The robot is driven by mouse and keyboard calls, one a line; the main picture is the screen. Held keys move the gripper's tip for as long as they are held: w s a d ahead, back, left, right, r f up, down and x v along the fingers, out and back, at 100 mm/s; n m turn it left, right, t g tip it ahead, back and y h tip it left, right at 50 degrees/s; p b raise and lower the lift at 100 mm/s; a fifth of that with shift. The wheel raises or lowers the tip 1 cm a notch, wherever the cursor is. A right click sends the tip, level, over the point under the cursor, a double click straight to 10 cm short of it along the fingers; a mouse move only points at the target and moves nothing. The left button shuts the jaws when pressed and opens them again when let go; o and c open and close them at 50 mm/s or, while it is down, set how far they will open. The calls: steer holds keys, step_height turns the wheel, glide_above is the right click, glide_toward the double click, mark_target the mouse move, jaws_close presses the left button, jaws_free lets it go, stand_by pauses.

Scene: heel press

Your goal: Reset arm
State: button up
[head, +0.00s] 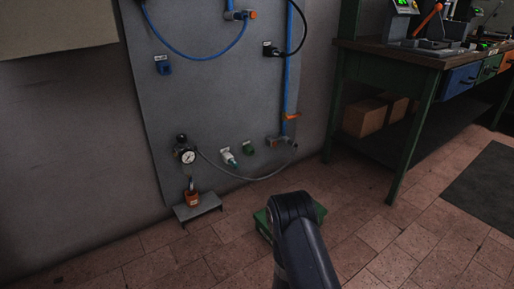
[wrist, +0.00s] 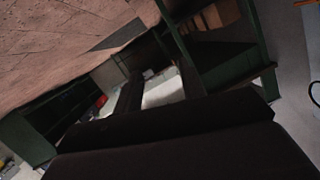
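My arm (head: 300,240) shows at the bottom middle of the head view as dark, bent links in front of a green object on the floor. My gripper does not show in the head view. In the wrist view my gripper (wrist: 158,86) shows as a broad dark body with two dark fingers standing apart. A light patch of background shows between the fingers, and I see nothing held.
A grey wall panel (head: 220,110) carries blue hoses, a pressure gauge (head: 188,157) and fittings. A small grey stand (head: 197,209) is below it. A green-legged workbench (head: 400,58) stands at the right with cardboard boxes (head: 366,117) beneath. A dark mat (head: 488,190) lies on the tiled floor.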

step_height(320, 180, up, 6)
steer(key=w+a+n+y, duration=0.1)
steer(key=a+n+y, duration=0.1)
steer(key=y, duration=0.2)
steer(key=shift+w+f, duration=0.15)
steer(key=shift+w, duration=0.05)
stand_by(0.4)
